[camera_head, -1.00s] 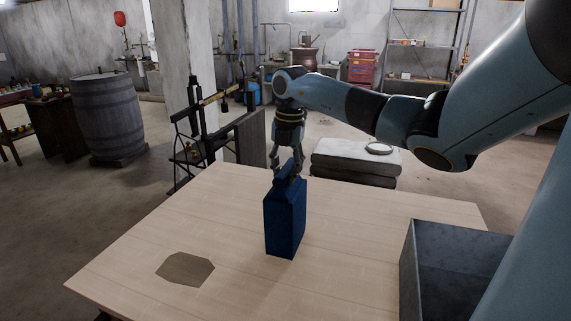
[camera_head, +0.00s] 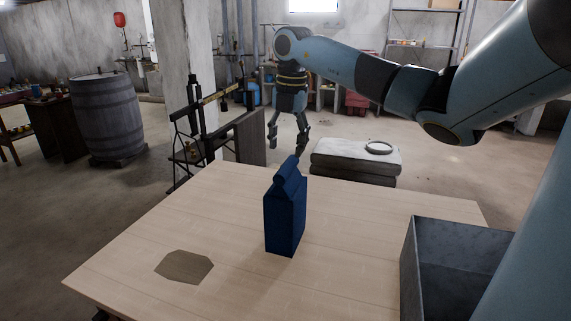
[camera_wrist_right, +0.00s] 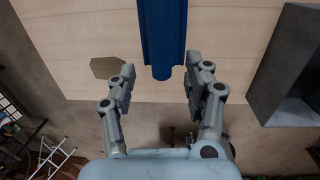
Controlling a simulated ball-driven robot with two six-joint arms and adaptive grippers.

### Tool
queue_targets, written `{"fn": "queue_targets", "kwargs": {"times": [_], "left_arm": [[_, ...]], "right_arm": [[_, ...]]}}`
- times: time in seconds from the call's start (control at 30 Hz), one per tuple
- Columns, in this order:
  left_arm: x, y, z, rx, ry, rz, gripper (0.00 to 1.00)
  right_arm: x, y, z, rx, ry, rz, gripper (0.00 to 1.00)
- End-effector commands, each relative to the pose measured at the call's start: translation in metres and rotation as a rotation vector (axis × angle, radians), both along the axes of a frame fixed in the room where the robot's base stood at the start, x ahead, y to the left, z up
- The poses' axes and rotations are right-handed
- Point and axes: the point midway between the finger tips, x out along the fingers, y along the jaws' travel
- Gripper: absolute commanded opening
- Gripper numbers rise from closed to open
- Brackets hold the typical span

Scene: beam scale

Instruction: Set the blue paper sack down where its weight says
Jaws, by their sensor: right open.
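The blue paper sack (camera_head: 285,222) stands upright on the light wooden table (camera_head: 370,220), near its middle, with its folded top leaning up. It also shows in the right wrist view (camera_wrist_right: 161,28) at the top centre. My right gripper (camera_head: 287,138) is open and empty, above and behind the sack's top and apart from it. In the right wrist view its two fingers (camera_wrist_right: 160,78) are spread, with the sack's end beyond the gap between them. A black beam scale (camera_head: 196,118) with a brass-coloured beam stands behind the table at left. My left gripper is not in view.
A brown eight-sided patch (camera_head: 185,267) lies flat on the table's left part. A grey open-topped bin (camera_head: 408,270) stands at the right. Grey slabs with a white ring (camera_head: 380,147) lie behind the table. The table around the sack is clear.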

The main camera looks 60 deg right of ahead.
Motion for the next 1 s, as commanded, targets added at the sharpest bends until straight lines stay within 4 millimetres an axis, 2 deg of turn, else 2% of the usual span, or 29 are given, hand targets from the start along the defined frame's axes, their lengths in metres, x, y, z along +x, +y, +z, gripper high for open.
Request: {"fn": "queue_targets", "kwargs": {"times": [0.2,0.33,1.0], "left_arm": [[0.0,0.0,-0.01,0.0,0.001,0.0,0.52],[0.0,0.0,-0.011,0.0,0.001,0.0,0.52],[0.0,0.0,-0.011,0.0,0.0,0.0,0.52]], "right_arm": [[-0.003,0.0,0.04,-0.001,-0.002,0.001,0.51],[-0.004,0.001,0.051,0.0,-0.001,0.0,0.51],[-0.004,0.001,0.054,0.001,0.0,0.0,0.51]]}}
